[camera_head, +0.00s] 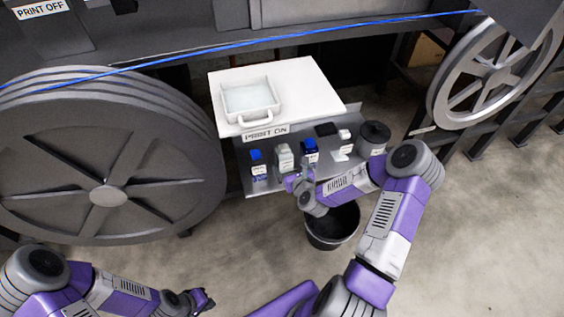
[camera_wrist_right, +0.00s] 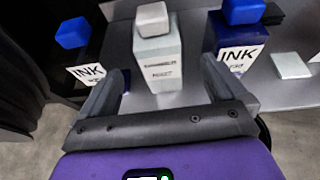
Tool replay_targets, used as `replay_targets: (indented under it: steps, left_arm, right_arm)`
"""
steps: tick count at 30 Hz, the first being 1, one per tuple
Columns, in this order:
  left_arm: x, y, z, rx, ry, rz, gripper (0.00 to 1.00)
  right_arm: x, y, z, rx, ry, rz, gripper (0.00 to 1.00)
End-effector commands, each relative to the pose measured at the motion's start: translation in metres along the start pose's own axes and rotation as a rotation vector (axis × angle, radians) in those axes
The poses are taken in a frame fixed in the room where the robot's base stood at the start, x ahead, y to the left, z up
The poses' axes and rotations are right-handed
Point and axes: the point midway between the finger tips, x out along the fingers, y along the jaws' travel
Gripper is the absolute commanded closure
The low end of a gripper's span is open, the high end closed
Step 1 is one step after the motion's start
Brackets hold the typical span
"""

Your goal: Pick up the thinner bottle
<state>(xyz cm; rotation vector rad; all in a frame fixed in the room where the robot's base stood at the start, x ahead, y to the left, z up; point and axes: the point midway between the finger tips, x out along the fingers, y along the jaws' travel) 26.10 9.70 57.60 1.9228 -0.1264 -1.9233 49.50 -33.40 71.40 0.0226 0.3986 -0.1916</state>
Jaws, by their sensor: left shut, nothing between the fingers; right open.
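A pale grey-white bottle (camera_head: 284,157) with a light cap stands on the grey shelf between two blue-capped ink bottles. In the right wrist view this pale bottle (camera_wrist_right: 158,55) is upright, its small dark label too blurred to read surely. My right gripper (camera_head: 297,180) is open in front of it. In the wrist view the fingers (camera_wrist_right: 163,88) are spread, with the pale bottle's lower part between or just beyond them; contact cannot be told. My left gripper (camera_head: 205,300) is shut and empty, low and away from the shelf.
Ink bottles stand left (camera_head: 257,163) and right (camera_head: 310,151) of the pale bottle. A small white-capped container (camera_head: 344,136) and a dark round can (camera_head: 374,137) are further right. A white tray (camera_head: 250,98) is behind. A black bucket (camera_head: 332,228) stands on the floor below.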

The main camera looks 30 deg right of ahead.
Motion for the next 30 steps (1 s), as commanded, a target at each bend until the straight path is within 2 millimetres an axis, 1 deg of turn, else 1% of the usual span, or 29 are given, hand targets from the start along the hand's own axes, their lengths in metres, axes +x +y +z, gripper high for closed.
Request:
replay_targets:
  steps: [2,8,11,15,18,21,27,28,30]
  left_arm:
    - [0.002,-0.001,0.0,0.0,0.0,0.0,1.0]
    - [0.01,-0.004,0.0,0.0,0.0,0.0,1.0]
    - [0.015,-0.006,-0.001,0.0,0.0,0.0,1.0]
    - [0.025,-0.009,-0.001,0.0,0.0,0.0,1.0]
    - [0.028,-0.01,-0.001,0.0,0.0,0.0,1.0]
    - [0.028,-0.011,-0.001,0.0,0.0,0.0,1.0]
    - [0.028,-0.01,-0.001,0.0,0.0,0.0,1.0]
    - [0.028,-0.01,-0.001,0.0,0.0,0.0,1.0]
    - [0.028,-0.01,-0.001,0.0,0.0,0.0,1.0]
  right_arm:
    - [0.004,-0.002,0.001,0.019,-0.008,-0.007,0.02]
    - [0.026,-0.002,0.001,0.02,-0.009,-0.006,0.02]
    - [0.038,-0.001,0.001,0.019,-0.01,-0.005,0.02]
    - [0.061,0.001,0.001,0.02,-0.008,-0.005,0.02]
    - [0.071,0.001,0.002,0.019,-0.006,-0.005,0.02]
    - [0.076,0.0,0.003,0.019,-0.006,-0.005,0.02]
    - [0.076,0.0,0.004,0.019,-0.006,-0.005,0.02]
    - [0.076,0.0,0.004,0.019,-0.006,-0.005,0.05]
    - [0.076,0.0,0.004,0.019,-0.006,-0.005,0.16]
